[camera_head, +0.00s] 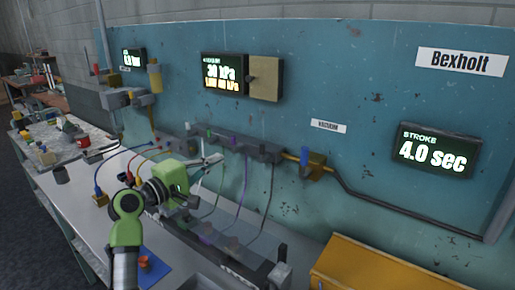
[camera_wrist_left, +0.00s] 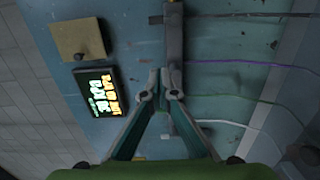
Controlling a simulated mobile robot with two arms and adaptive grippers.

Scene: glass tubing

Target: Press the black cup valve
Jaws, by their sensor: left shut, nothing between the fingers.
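My left gripper (camera_head: 216,159) reaches in from the left and is shut and empty, its tips by the dark valve rail (camera_head: 240,147) on the blue wall panel. In the left wrist view the gripper (camera_wrist_left: 160,82) has its fingertips close together beside the rail (camera_wrist_left: 173,45). The rail carries small levers, one green (camera_head: 209,133) and one purple (camera_head: 233,139). Thin tubes hang from it. I cannot tell for sure which lever is the black cup valve. Whether the fingertips touch a lever is not clear. My right gripper is not in view.
A gauge display (camera_head: 221,75) with a tan flap (camera_head: 265,78) hangs above the rail. A blue-handled valve (camera_head: 304,160) sits to its right. A "STROKE 4.0 sec" screen (camera_head: 437,150) is further right. A yellow box (camera_head: 370,267) stands at the lower right.

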